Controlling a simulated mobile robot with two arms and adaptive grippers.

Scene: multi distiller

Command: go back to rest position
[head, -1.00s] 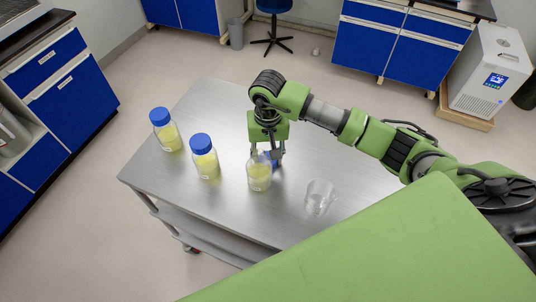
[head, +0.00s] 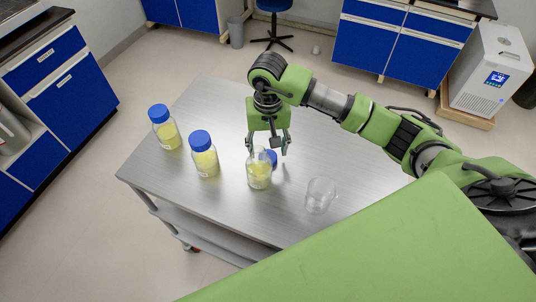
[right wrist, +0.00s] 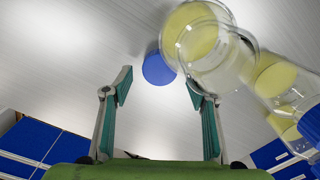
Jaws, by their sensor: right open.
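My right gripper (head: 268,147) is open and empty above the steel table (head: 225,105). In the right wrist view its two fingers (right wrist: 159,88) are spread apart. A loose blue cap (head: 271,158) lies on the table below it, and it also shows in the right wrist view (right wrist: 157,69). An uncapped bottle with yellow contents (head: 258,178) stands upright beside the cap. Two bottles with blue caps, the middle one (head: 205,160) and the left one (head: 166,134), stand to the left. My left gripper is not in view.
An empty clear beaker (head: 320,196) stands on the table to the right of the open bottle. The back part of the tabletop is bare. Blue cabinets (head: 402,45), a stool (head: 273,28) and a white appliance (head: 488,75) stand beyond, with open floor between.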

